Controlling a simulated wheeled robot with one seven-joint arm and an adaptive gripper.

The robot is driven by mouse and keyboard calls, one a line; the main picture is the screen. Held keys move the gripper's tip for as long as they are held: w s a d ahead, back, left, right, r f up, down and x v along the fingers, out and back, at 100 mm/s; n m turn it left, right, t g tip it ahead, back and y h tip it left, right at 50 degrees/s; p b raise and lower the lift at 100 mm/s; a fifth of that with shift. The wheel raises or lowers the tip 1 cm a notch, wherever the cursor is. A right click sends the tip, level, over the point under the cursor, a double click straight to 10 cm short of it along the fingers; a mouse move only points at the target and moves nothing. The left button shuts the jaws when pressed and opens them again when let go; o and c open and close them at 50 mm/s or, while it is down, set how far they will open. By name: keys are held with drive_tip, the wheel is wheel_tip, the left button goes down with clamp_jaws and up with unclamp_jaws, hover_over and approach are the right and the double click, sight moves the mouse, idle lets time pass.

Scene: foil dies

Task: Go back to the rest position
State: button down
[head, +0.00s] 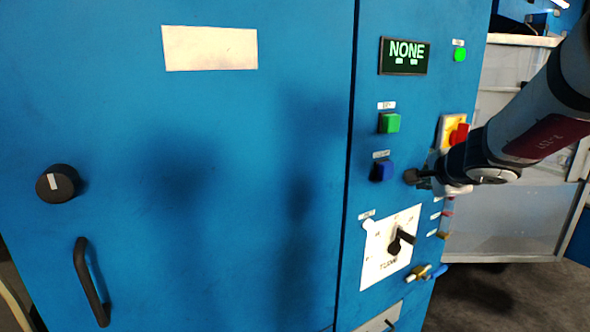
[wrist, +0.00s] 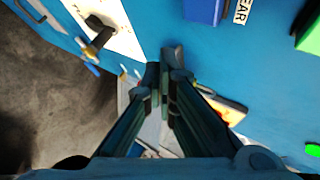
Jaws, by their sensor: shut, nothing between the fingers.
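My gripper (head: 418,177) is at the right of the head view, close to the front of the blue cabinet (head: 250,190), just right of the blue push button (head: 381,171). In the wrist view my gripper (wrist: 165,70) is shut, with its two dark fingers together and nothing between them. The blue button shows in the wrist view (wrist: 203,10) at the top, apart from the fingertips. I cannot tell whether the fingertips touch the panel.
Near my arm are a green button (head: 389,123), a red-and-yellow switch (head: 458,134), a rotary selector (head: 398,244) and a display (head: 404,56) reading NONE. A black door handle (head: 90,283) and knob (head: 58,183) are at left. Grey floor (wrist: 50,110) lies open below.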

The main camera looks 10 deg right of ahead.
drive_tip(key=s+a+r+n+y, duration=0.2)
drive_tip(key=a+n, duration=0.2)
drive_tip(key=a, duration=0.3)
drive_tip(key=s+a+r+n+y, duration=0.2)
drive_tip(key=a+n, duration=0.1)
drive_tip(key=a, duration=0.4)
drive_tip(key=s+a+f+n+g+y, duration=0.2)
drive_tip(key=s+a+n, duration=0.5)
drive_tip(key=s+a, duration=0.2)
drive_tip(key=s+d+f+n+g+h, duration=0.1)
drive_tip(key=s+f+n, duration=0.1)
drive_tip(key=s, duration=0.5)
drive_tip(key=s+f+n+g+h, duration=0.2)
drive_tip(key=s+n, duration=0.1)
drive_tip(key=s, duration=0.4)
drive_tip(key=shift+d+g, duration=0.3)
drive_tip(key=shift+d, duration=0.1)
